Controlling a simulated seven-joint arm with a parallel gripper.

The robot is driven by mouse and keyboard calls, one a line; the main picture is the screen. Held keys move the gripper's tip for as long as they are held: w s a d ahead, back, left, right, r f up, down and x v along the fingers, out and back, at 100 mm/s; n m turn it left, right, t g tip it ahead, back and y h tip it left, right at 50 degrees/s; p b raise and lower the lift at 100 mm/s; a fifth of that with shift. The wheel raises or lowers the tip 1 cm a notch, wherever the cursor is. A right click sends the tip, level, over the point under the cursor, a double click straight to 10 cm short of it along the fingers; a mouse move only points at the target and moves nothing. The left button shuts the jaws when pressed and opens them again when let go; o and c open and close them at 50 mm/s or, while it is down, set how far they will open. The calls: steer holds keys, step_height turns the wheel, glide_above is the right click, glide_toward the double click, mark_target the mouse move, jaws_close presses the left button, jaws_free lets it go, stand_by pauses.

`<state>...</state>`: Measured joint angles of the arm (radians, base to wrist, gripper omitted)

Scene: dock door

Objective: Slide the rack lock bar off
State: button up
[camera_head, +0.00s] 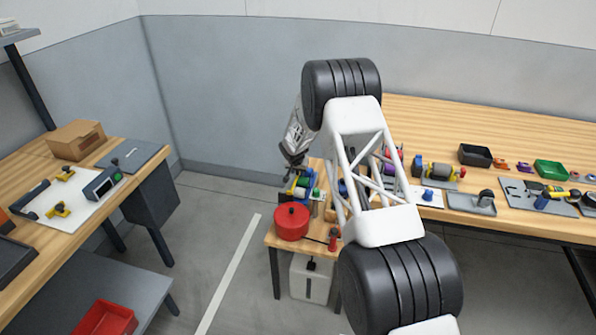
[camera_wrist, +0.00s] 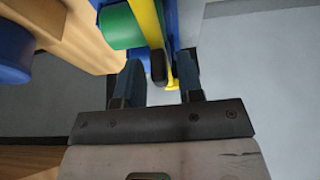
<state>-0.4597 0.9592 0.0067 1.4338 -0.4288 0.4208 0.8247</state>
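My gripper (camera_wrist: 159,65) is open, and its two dark fingers stand apart in the wrist view. A yellow bar (camera_wrist: 148,22) with a dark end (camera_wrist: 158,66) comes down from the top and shows between the fingertips; I cannot tell whether a finger touches it. This looks like the lock bar. It runs in front of a blue rack part (camera_wrist: 172,22) and beside a green cylinder (camera_wrist: 120,28). In the head view my gripper (camera_head: 293,158) is just above the small rack with blue, green and yellow parts (camera_head: 302,188), partly hidden by my arm.
A red round pot (camera_head: 291,221) stands on the small wooden table near the rack. A long bench (camera_head: 480,120) with trays and parts runs to the right. A left bench (camera_head: 100,225) carries a cardboard box (camera_head: 76,140).

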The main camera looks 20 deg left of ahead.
jaws_close()
steer(key=shift+a, duration=1.8)
steer(key=shift+o, duration=0.9)
jaws_free()
steer(key=shift+a, duration=0.1)
steer(key=shift+r, duration=0.1)
steer(key=v, duration=0.7)
steer(key=shift+s+r, duration=0.2)
steer(key=shift+r, duration=0.05)
steer(key=shift+r, duration=0.1)
